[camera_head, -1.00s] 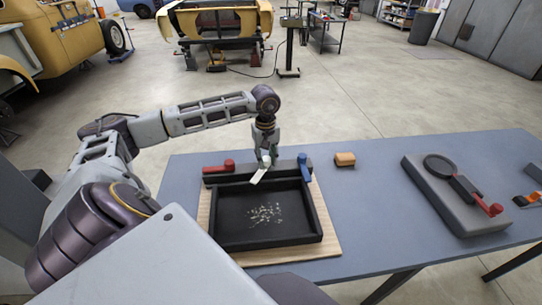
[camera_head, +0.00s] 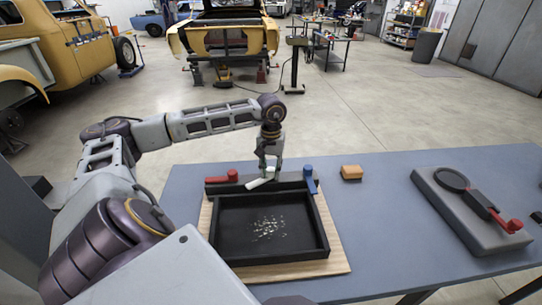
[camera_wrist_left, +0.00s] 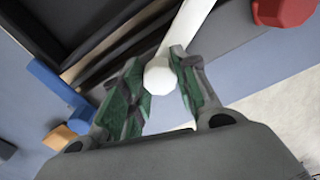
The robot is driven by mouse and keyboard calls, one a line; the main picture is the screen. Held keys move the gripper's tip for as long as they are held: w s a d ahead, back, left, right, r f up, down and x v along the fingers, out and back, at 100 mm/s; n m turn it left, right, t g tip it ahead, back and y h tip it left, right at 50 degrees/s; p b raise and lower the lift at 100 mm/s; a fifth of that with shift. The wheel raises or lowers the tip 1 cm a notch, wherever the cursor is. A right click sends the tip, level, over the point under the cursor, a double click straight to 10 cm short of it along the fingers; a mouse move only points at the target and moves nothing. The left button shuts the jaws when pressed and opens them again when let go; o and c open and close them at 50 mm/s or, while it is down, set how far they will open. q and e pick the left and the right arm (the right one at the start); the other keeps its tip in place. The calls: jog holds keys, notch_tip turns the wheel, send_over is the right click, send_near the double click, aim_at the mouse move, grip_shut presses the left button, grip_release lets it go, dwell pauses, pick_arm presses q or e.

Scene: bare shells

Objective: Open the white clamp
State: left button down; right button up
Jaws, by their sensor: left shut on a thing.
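The white clamp (camera_head: 259,184) sits on the dark bar along the far side of a black tray, between the red clamp (camera_head: 222,179) and the blue clamp (camera_head: 308,176). Its white arm slants down to the left in the head view. My left gripper (camera_head: 269,172) points down from above and is shut on the white clamp's knobbed end. In the left wrist view the white knob (camera_wrist_left: 159,76) sits between the green-padded fingers, and the white arm (camera_wrist_left: 187,25) runs upward from it. My right gripper is not in view.
The black tray (camera_head: 322,222) rests on a wooden board (camera_head: 338,262) on the blue-grey table (camera_head: 378,225). An orange-tan block (camera_head: 351,172) lies right of the blue clamp. A grey fixture (camera_head: 452,211) with a red-ended lever stands at the right. The table between them is clear.

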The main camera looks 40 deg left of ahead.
pick_arm(q)
jog(key=shift+m+b, duration=0.3)
jog(key=shift+m, duration=0.5)
jog(key=shift+m+b, duration=0.3)
jog(key=shift+m, duration=1.4)
jog(key=shift+m+b, duration=0.3)
jog(key=shift+b, duration=0.05)
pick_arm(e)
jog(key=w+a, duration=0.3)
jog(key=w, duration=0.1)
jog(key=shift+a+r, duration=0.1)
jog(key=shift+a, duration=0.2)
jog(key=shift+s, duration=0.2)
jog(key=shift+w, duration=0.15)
pick_arm(q)
jog(key=c, duration=1.3)
grip_release()
jog(key=shift+c, duration=0.2)
jog(key=shift+o, duration=1.4)
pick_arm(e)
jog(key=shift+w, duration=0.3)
